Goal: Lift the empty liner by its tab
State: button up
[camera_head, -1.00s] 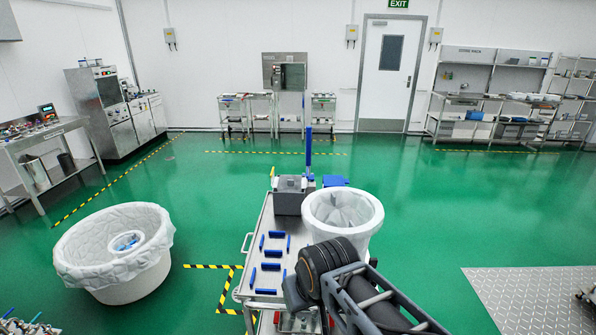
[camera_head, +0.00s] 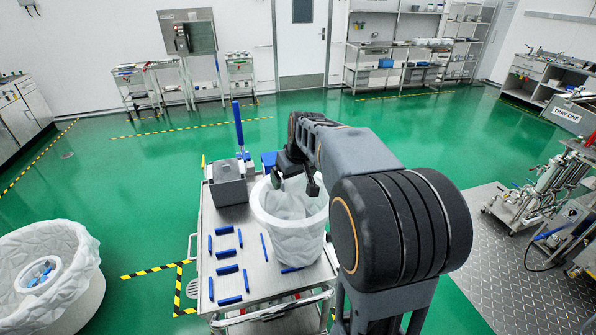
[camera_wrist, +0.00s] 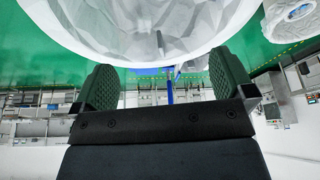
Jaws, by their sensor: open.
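A white round bin with a crumpled white liner (camera_head: 290,225) stands on the metal cart. Its liner fills the upper part of the wrist view (camera_wrist: 140,20). A thin grey strip (camera_wrist: 159,44) shows against the liner there; I cannot tell whether it is the tab. My gripper (camera_wrist: 162,80) is open, its two dark ridged fingers wide apart with nothing between them. In the head view my gripper (camera_head: 298,183) is over the bin's mouth, and my arm hides part of the rim. I cannot tell whether a finger touches the liner.
The cart top (camera_head: 243,285) holds several blue bars and a grey block (camera_head: 229,188) behind them. A blue post (camera_head: 238,125) rises behind the block. A larger lined tub (camera_head: 75,250) stands on the floor at left, with a small round container holding blue pieces.

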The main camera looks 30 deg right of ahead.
jog(key=b+x, duration=0.5)
jog(key=x, duration=0.4)
jog(key=shift+a+f, duration=0.2)
jog(key=shift+a, duration=0.1)
jog(key=shift+w, duration=0.1)
grip_shut()
dwell(0.9)
dwell(0.4)
jog(key=c, duration=1.9)
grip_release()
jog(key=o, duration=0.6)
